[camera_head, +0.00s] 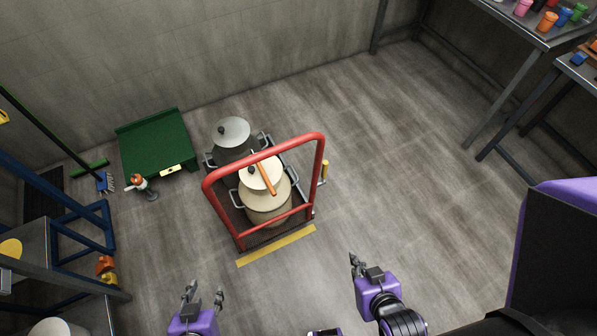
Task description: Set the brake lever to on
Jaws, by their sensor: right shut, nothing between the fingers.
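A cart with a red tubular handle (263,151) stands on the floor in the middle of the head view. A short yellow lever (325,169) stands upright at the cart's right side, on a grey mount. It looks like the brake lever, but I cannot read its setting. An orange stick (266,178) also shows across the front pot's lid; I cannot tell what it is fixed to. My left gripper (204,295) is open and empty, low in the view in front of the cart. My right gripper (354,265) is shut and empty, apart from the lever.
A grey pot (233,131) and a cream pot (268,208) ride on the cart. A yellow strip (276,245) lies on the floor before it. A green platform (157,147) is at left, a blue frame (82,222) nearer. Tables stand at right. Floor right of the cart is clear.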

